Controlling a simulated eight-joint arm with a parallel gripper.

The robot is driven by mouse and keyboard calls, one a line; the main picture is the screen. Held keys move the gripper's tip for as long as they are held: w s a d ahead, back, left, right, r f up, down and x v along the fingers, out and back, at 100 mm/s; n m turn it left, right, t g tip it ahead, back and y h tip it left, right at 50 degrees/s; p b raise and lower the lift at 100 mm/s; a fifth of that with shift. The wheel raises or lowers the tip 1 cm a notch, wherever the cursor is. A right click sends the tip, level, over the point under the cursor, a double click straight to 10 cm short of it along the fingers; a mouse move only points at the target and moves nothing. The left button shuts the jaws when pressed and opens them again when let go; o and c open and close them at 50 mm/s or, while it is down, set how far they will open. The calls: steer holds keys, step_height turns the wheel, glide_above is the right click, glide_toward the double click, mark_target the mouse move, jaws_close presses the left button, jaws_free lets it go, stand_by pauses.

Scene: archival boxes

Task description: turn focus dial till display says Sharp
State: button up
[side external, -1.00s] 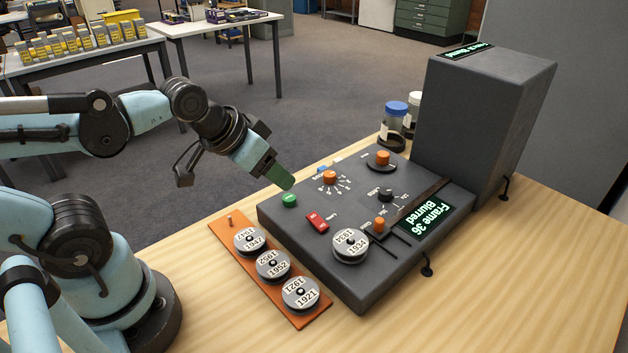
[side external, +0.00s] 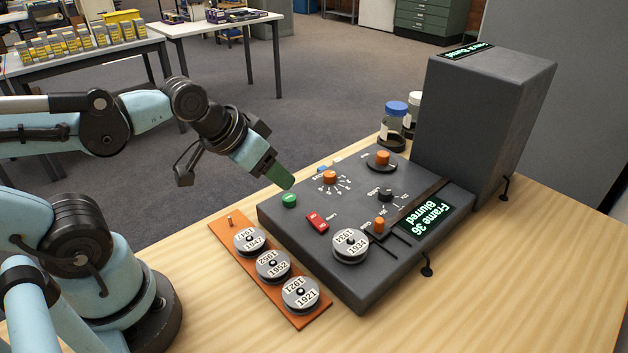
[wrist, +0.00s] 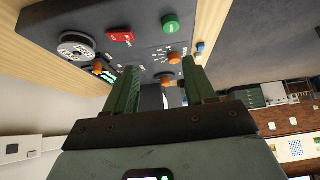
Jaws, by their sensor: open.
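The dark machine's control panel (side external: 350,290) lies on the wooden table. An orange knob (side external: 330,177) ringed with tick marks looks like the focus dial; its label is too small to read surely. It also shows in the wrist view (wrist: 174,57), ahead between the fingers. The display (side external: 426,216) reads "Frame 36 Blurred". My gripper (side external: 286,182) is above the panel's left edge, close over the green button (side external: 289,200) and left of that knob. In the wrist view its two green fingers (wrist: 160,66) stand apart, with nothing held between them.
Beside that knob are a red switch (side external: 318,221), a black dial (side external: 386,195), and further orange knobs (side external: 382,158). A reel (side external: 350,245) sits on the panel's front. A tall dark housing (side external: 480,120) rises behind. An orange rack (side external: 225,238) with labelled reels stands in front.

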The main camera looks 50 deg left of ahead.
steer(key=w+r+n+g, duration=0.3)
steer(key=w+r+n, duration=0.15)
steer(key=w, duration=0.25)
steer(key=n+g, duration=0.4)
steer(key=n, duration=0.1)
glide_toward(329, 174)
steer(key=shift+m, duration=0.25)
step_height(329, 174, down, 9)
steer(key=shift+w+r, duration=0.1)
steer(key=shift+r, duration=0.1)
jaws_close()
